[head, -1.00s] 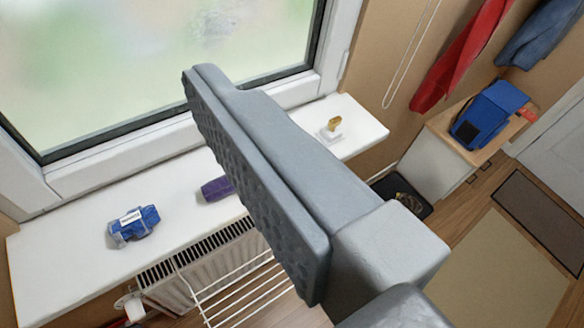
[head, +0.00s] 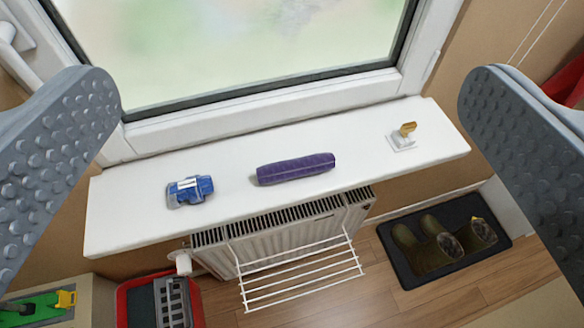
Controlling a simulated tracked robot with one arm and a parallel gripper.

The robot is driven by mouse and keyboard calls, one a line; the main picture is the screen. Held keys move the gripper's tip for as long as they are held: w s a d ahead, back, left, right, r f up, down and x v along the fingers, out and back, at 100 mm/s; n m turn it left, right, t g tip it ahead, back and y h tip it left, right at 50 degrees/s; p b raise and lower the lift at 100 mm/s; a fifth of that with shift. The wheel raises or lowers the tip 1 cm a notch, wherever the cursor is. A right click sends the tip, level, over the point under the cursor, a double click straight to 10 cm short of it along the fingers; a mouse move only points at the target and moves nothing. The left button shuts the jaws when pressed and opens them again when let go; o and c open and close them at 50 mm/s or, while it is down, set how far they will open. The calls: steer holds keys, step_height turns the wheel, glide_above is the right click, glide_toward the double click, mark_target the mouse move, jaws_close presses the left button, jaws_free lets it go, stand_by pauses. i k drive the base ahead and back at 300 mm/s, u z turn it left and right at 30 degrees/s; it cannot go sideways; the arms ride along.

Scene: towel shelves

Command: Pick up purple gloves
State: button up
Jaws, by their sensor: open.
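The purple gloves (head: 296,168) look like a rolled purple bundle. They lie on the white windowsill (head: 236,208) near its front edge, about the middle of the head view. My gripper (head: 290,150) is open and empty, with one studded grey finger at the left edge of the view and the other at the right edge. The gloves show between the fingers, farther away and apart from both. Nothing hides them.
A blue packed item (head: 189,191) lies left of the gloves on the sill. A small white-and-gold object (head: 403,137) stands at the right. Below are a radiator (head: 290,238), a white wire rack (head: 300,275), boots (head: 440,250) on a dark tray and a red crate (head: 122,300).

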mark_target(277, 172)
steer(key=k, duration=1.25)
steer(key=z, duration=0.6)
steer(key=i, duration=2.15)
steer(key=u, duration=0.6)
